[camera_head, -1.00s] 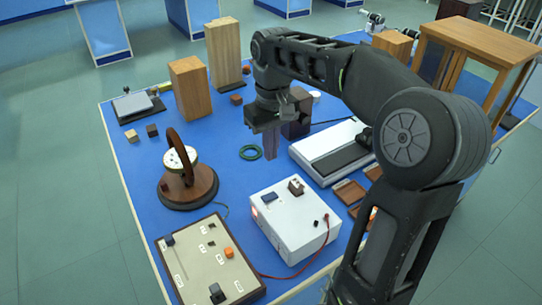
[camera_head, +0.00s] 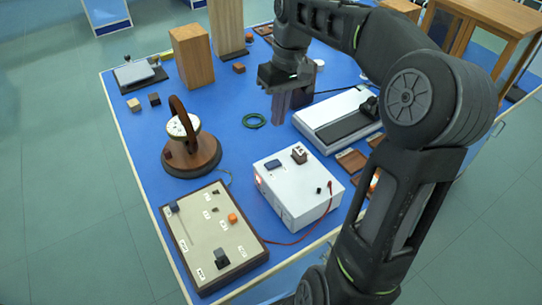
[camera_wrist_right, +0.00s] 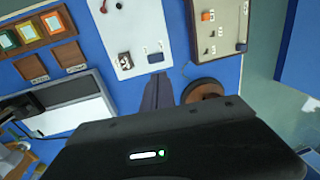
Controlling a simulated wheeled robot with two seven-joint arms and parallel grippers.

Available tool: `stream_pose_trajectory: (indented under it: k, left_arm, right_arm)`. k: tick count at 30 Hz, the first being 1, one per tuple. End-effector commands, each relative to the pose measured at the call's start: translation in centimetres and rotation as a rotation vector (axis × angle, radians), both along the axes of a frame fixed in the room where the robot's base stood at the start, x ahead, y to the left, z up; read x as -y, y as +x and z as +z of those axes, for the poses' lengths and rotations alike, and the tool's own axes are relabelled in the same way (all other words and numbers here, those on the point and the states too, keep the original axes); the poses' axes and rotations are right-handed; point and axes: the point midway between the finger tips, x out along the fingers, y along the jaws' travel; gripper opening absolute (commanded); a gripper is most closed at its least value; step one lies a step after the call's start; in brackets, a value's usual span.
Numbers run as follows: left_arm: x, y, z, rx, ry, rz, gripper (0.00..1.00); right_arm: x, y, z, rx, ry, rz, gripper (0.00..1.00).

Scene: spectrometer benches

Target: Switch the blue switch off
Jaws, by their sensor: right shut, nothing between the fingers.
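A white box (camera_head: 298,199) stands near the front of the blue table. A small dark blue rocker switch (camera_head: 273,166) is on its top; it also shows in the right wrist view (camera_wrist_right: 155,57). I cannot tell its on or off position. A beige panel (camera_head: 205,240) to the left carries a dark blue knob (camera_head: 173,207), an orange button (camera_head: 232,218) and a black switch (camera_head: 221,258). My right gripper (camera_head: 281,120) is shut and empty, pointing down behind the box, apart from the switch. Its fingers show in the right wrist view (camera_wrist_right: 158,80). My left gripper is not in view.
A round wooden instrument (camera_head: 192,155) stands left of the box. A green ring (camera_head: 254,120) lies behind it, beside my right gripper. A white and black device (camera_head: 340,120) is to the right. A red cable (camera_head: 300,238) joins box and panel.

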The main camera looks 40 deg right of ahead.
Motion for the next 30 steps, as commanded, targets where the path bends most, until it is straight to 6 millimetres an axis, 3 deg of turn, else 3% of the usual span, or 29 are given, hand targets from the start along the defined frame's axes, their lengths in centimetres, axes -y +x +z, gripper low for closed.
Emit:
stream_pose_trajectory:
  k: [11,30]
  left_arm:
    - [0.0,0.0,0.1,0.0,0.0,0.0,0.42]
    - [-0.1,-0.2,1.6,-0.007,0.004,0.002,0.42]
  right_arm:
    - [-0.2,0.0,-1.5,-0.004,0.0,0.0,0.0]
    - [-1.8,0.1,-12.5,-0.004,0.001,-0.001,0.0]
